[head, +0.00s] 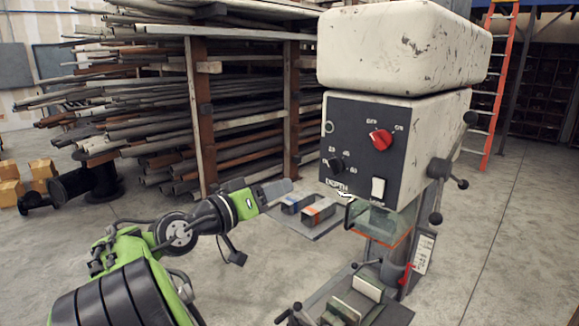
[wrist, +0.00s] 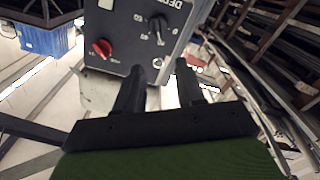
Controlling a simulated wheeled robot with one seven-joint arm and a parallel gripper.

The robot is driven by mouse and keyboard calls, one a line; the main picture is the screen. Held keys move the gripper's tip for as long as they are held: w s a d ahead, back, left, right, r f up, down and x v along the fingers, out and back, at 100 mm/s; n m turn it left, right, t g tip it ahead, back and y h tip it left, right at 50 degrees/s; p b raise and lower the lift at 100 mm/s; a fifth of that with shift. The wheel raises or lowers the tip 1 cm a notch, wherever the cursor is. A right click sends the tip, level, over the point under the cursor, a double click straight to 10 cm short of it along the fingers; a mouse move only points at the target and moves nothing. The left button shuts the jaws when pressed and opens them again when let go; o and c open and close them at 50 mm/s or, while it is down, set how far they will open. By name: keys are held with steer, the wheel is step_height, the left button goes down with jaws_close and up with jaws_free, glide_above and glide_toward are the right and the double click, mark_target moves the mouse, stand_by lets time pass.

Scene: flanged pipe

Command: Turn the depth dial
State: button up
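The depth dial (head: 336,164) is a small black knob at the lower left of the drill press's dark control panel (head: 355,120), with numbers around it and the word DEPTH below. In the wrist view the dial (wrist: 157,26) shows at the top, just beyond the fingertips, with its marks upside down. My gripper (head: 288,188) is to the left of the panel and lower than the dial, apart from it. In the wrist view my gripper (wrist: 160,68) has its two black fingers spread with a gap between them and nothing held.
A red switch knob (head: 381,139) and a white switch (head: 378,187) share the panel. A clear guard (head: 378,222) hangs below the head. A feed handle (head: 440,168) is on the right side. A tray with blocks (head: 318,210) is behind my gripper. A pipe rack (head: 190,100) stands behind.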

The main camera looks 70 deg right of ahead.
mark_target(329, 167)
steer(key=x, duration=0.5)
steer(key=p+x, duration=0.1)
steer(key=x, duration=0.4)
steer(key=p+x, duration=0.1)
steer(key=x, duration=0.5)
steer(key=shift+s+a, duration=0.1)
steer(key=shift+s, duration=0.25)
jaws_close()
